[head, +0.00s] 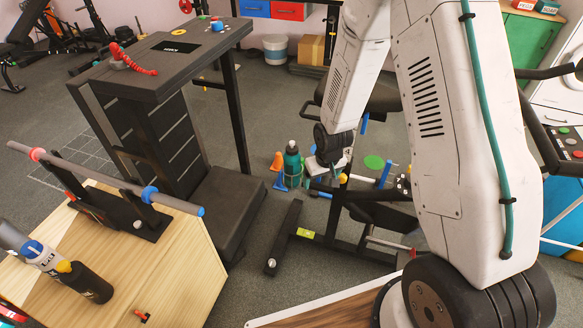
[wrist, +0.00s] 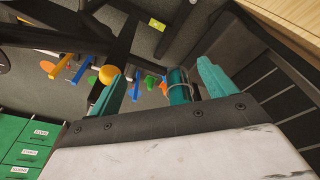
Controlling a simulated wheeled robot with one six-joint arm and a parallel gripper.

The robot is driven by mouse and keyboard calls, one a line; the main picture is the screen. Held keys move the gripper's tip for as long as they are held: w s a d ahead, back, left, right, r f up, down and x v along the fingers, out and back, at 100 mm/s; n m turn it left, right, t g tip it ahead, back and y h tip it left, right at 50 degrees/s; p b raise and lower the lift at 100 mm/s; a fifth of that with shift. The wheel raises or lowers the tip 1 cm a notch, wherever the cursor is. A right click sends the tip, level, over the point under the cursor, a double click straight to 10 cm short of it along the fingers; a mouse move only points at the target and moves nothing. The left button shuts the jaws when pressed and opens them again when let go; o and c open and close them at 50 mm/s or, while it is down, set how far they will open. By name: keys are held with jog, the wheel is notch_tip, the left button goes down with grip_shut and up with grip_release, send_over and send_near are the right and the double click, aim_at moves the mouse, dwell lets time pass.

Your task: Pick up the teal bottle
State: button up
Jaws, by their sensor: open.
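The teal bottle (head: 292,163) with a dark cap stands upright near the middle of the head view, beside the black frame of the exercise equipment. A thin light ring or wire shows around it in the wrist view, where the bottle (wrist: 179,84) appears between my teal fingers, nearer the right one. My gripper (head: 316,168) is just right of the bottle in the head view, partly hidden by my own wrist. My gripper (wrist: 160,72) is open in the wrist view, with nothing clamped. I cannot tell whether a finger touches the bottle.
A black rack (head: 165,75) rises farther left. Black bars with blue and yellow parts lie to the right. A wooden box (head: 160,245) holds a barbell (head: 105,178) and bottles.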

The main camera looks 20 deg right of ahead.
aim_at(295, 160)
jog(key=w+f+t, duration=0.2)
jog(key=w+f, duration=0.1)
jog(key=f, duration=0.1)
jog(key=w+a+f+t+y, duration=0.1)
jog(key=w+f+t, duration=0.2)
jog(key=w+f, duration=0.1)
jog(key=w+a+f+t, duration=0.1)
jog(key=w+f+t, duration=0.2)
jog(key=shift+w+a+f+n, duration=0.2)
jog(key=shift+w+f+n, duration=0.1)
jog(key=shift+w+f, duration=0.1)
jog(key=w+r+t, duration=0.2)
jog(key=r+t, duration=0.1)
jog(key=w+r+t+y, duration=0.1)
jog(key=w+r, duration=0.1)
jog(key=shift+a+r, duration=0.15)
jog(key=shift+a, duration=0.25)
jog(key=x, duration=0.7)
jog(key=shift+w+d, duration=0.2)
jog(key=c, duration=1.2)
